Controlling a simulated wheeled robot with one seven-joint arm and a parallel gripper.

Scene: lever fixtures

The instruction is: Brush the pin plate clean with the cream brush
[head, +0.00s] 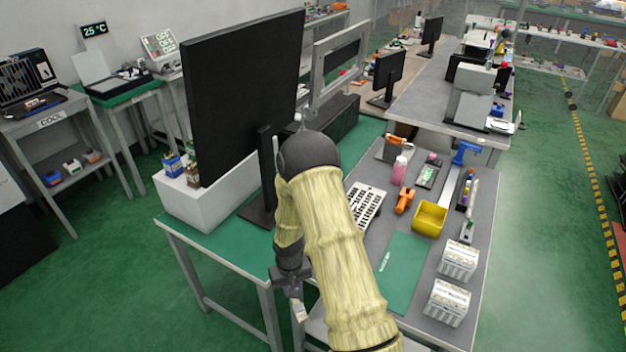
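My gripper (298,300) hangs low beside the table's front edge, left of my forearm. It is dark, with a small pale piece at its lower end. I cannot tell whether that piece is a fingertip or something held, or whether the fingers are open. I cannot make out the pin plate or the cream brush with certainty. A small flat grey-green plate (428,176) with tiny parts lies toward the back of the grey tabletop. A thin pale strip (385,261) lies on the green mat (402,280). My arm hides part of the table.
A large monitor (245,95) stands at left. The green mat is mostly clear.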

